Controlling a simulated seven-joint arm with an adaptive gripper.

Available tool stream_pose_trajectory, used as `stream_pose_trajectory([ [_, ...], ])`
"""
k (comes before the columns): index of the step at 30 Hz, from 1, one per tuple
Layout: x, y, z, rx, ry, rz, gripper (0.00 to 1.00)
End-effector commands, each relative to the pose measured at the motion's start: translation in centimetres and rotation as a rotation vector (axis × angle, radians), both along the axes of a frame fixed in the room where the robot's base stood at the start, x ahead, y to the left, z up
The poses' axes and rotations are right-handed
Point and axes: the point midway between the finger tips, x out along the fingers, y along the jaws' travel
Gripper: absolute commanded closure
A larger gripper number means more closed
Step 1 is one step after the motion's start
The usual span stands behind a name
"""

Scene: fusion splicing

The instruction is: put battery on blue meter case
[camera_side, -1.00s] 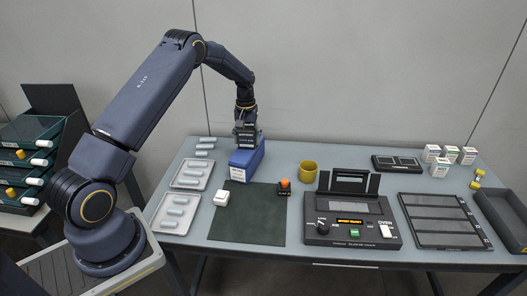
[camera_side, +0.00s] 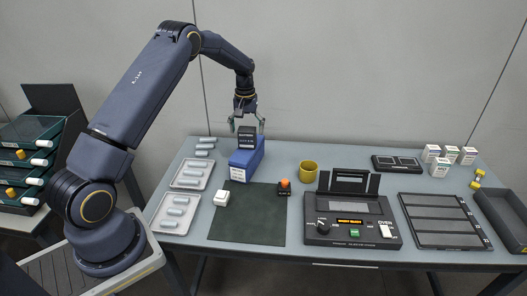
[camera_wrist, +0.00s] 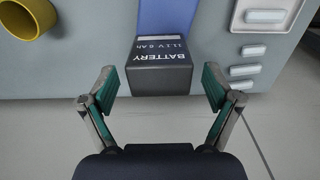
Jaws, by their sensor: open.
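The black battery (camera_side: 247,137) rests on top of the blue meter case (camera_side: 246,163), upright, toward the case's back left part. In the wrist view the battery (camera_wrist: 159,62) shows its "BATTERY 11.1V 6Ah" label, with the blue case (camera_wrist: 168,14) beneath and beyond it. My gripper (camera_side: 246,122) is open just above the battery. In the wrist view my gripper's fingers (camera_wrist: 160,89) are spread wide on either side, apart from the battery and holding nothing.
Trays with grey sleeves (camera_side: 191,174) lie left of the case. A dark mat (camera_side: 247,215) is in front. A yellow cup (camera_side: 308,171) and a splicer device (camera_side: 352,229) stand to the right.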

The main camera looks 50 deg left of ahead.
Motion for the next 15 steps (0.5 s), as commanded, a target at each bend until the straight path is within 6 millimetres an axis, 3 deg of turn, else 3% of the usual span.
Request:
stream_pose_trajectory([
  [6, 0.1, 0.0, 5.1, 0.001, -0.003, 0.0, 0.11],
  [15, -0.1, -0.6, 9.1, 0.003, -0.011, -0.013, 0.11],
])
